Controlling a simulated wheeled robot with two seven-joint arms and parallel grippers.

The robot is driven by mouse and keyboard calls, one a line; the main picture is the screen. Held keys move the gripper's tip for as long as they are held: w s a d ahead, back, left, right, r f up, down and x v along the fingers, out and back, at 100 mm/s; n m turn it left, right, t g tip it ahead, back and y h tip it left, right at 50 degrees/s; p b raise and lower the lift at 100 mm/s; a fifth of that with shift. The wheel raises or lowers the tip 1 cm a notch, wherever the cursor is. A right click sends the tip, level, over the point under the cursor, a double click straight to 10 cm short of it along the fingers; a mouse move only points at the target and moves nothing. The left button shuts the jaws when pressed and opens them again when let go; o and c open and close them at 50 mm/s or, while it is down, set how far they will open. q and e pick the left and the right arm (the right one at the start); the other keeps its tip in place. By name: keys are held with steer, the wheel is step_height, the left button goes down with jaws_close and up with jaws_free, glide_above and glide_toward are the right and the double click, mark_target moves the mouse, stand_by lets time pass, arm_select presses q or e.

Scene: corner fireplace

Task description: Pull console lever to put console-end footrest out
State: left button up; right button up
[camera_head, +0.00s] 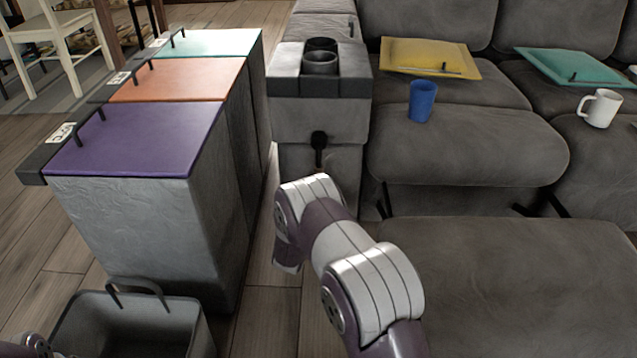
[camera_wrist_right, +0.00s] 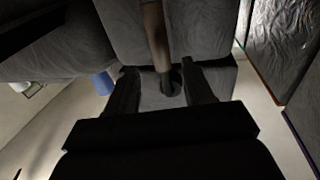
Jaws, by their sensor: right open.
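The grey console (camera_head: 285,85) stands at the left end of the sofa, with two dark cup holders on top. Its black lever (camera_head: 318,145) hangs down on the front face. In the right wrist view, the lever (camera_wrist_right: 157,45) runs from a dark round pivot and shows between the fingertips of my right gripper (camera_wrist_right: 159,70). The fingers are apart, one on each side of it; I cannot tell whether either touches. In the head view my right arm hides this gripper. My left gripper is out of view.
Bins with purple (camera_head: 140,140), orange and teal lids stand left of the console, across a narrow floor gap. An open grey basket (camera_head: 135,325) sits at the lower left. A blue cup (camera_head: 422,102) stands on the seat. A large grey cushioned surface (camera_head: 520,285) fills the lower right.

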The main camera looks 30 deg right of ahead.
steer(key=b+x, duration=0.1)
steer(key=x, duration=0.2)
steer(key=b+x, duration=0.2)
steer(key=x, duration=0.1)
steer(key=shift+w+d+f, duration=0.2)
steer(key=shift+w+f, duration=0.05)
steer(key=shift+w+d+r, duration=0.2)
steer(key=shift+w, duration=0.05)
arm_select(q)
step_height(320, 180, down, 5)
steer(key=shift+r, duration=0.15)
